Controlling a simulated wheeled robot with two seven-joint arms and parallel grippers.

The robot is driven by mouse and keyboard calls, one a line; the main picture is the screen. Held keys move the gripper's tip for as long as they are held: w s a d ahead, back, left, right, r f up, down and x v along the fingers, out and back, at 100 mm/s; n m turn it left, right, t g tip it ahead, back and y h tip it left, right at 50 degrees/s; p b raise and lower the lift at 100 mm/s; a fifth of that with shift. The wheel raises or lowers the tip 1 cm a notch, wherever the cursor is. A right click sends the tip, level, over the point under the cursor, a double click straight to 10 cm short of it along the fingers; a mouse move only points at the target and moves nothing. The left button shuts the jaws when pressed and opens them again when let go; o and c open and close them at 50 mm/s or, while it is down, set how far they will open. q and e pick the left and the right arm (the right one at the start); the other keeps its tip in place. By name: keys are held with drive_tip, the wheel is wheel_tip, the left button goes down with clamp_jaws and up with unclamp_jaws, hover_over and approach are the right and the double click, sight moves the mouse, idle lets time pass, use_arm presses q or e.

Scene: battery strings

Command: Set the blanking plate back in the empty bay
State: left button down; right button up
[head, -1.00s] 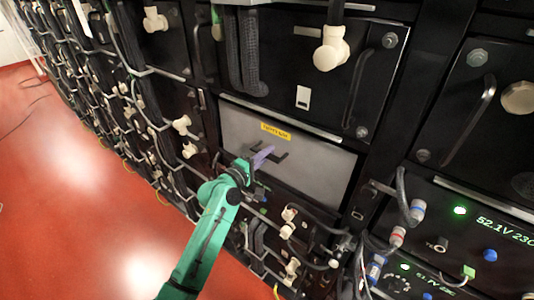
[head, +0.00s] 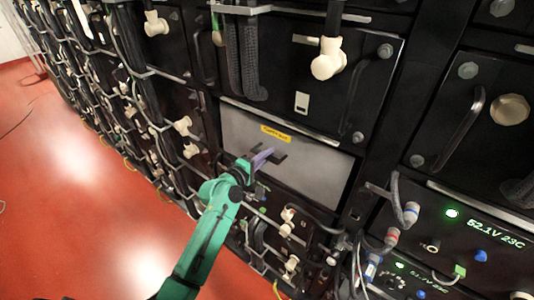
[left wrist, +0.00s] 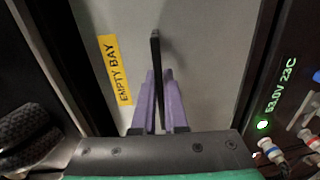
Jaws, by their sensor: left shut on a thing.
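The blanking plate (head: 310,165) is a grey panel with a yellow label reading "EMPTY BAY" and a dark handle. It sits across a bay in the rack, with black modules above and below it. Its grey face also fills much of the left wrist view (left wrist: 205,60). My left gripper (head: 264,157) has purple fingers on a green arm. In the left wrist view its fingers (left wrist: 158,100) lie on both sides of the plate's dark handle (left wrist: 155,50) and are shut on it. The fingers hide part of the handle. My right gripper is not in view.
Black battery modules with cream connectors (head: 328,60) and cables surround the bay. At the right a module with a green display (head: 490,235) and a bundle of cables (head: 400,205) stands close by. The red floor (head: 80,220) at the left is mostly clear.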

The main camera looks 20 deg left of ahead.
use_arm(q)
drive_tip(key=c, duration=0.9)
unclamp_jaws()
drive_tip(key=shift+s, duration=0.15)
